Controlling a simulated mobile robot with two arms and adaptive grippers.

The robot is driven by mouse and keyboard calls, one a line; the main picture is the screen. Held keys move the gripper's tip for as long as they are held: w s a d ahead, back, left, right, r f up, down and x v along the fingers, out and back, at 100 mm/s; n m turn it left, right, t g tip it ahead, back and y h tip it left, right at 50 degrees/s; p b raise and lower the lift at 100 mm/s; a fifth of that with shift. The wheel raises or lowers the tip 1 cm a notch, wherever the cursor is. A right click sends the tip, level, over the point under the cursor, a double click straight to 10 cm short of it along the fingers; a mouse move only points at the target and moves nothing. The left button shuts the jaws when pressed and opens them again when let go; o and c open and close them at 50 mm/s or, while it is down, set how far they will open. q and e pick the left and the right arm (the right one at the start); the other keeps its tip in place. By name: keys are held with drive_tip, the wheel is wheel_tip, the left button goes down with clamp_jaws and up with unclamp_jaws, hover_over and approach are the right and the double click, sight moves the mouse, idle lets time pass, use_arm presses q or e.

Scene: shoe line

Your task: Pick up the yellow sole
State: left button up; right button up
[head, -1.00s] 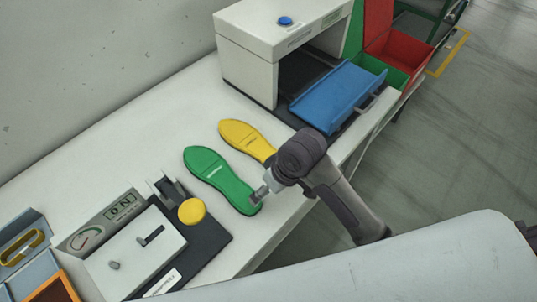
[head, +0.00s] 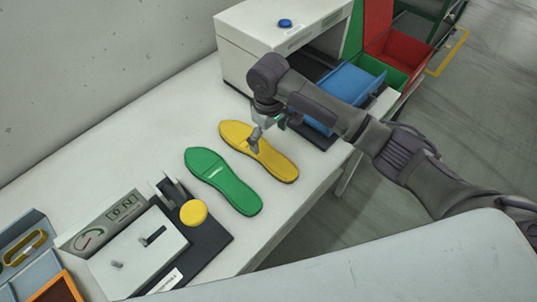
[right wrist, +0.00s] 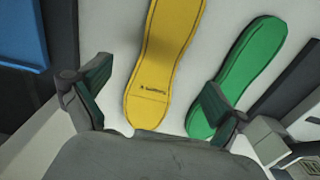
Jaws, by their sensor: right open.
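The yellow sole (head: 272,163) lies flat on the white table, beside the green sole (head: 222,180). My right gripper (head: 267,134) is above the yellow sole and hides a small part of it. In the right wrist view the right gripper (right wrist: 155,92) is open and empty. The yellow sole (right wrist: 165,60) runs between its two fingers there. The green sole (right wrist: 250,65) is to the right, partly behind the right finger. My left gripper is not in view.
A white box machine (head: 255,50) with a blue button stands behind, with a blue tray (head: 352,83) at its opening. Red (head: 405,50) and green (head: 385,70) bins are beyond.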

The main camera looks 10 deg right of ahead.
sight(269, 155)
drive_tip(key=shift+f, duration=0.9)
drive_tip(key=f+p, duration=0.1)
drive_tip(key=f, duration=0.3)
drive_tip(key=shift+s+f+p, duration=0.2)
drive_tip(key=shift+f+p, duration=0.2)
drive_tip(key=shift+f, duration=0.3)
drive_tip(key=c, duration=1.4)
drive_tip(key=shift+w+r, duration=0.1)
